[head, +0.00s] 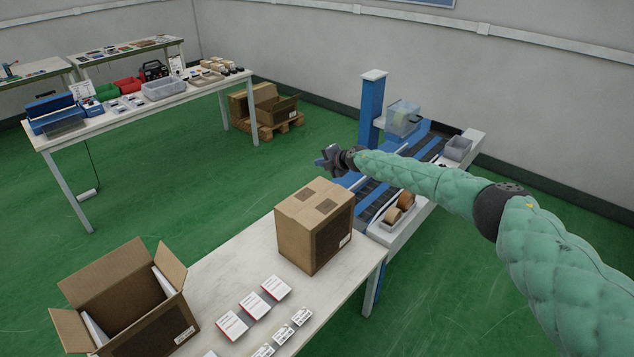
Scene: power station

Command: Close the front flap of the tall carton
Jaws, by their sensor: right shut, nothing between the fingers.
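A brown carton (296,235) stands upright on the white table (225,270), near its far right end. Its top looks mostly covered, with two darker patches on it. Its right-hand side is dark and has a small white label; I cannot tell whether a flap hangs there. My right gripper (326,160) is shut and empty, in the air beyond and above this carton, apart from it. A second carton (155,335) at the lower left is open, with flaps spread outward and white pieces inside. I cannot tell for certain which carton is the tall one. My left gripper is not in view.
White boxes (232,325) and small labelled packets (301,316) lie on the table's front part. A blue-framed conveyor (372,110) with tape rolls (399,207) stands behind my right arm. A loaded bench (140,107) is at the back left. Green floor lies between.

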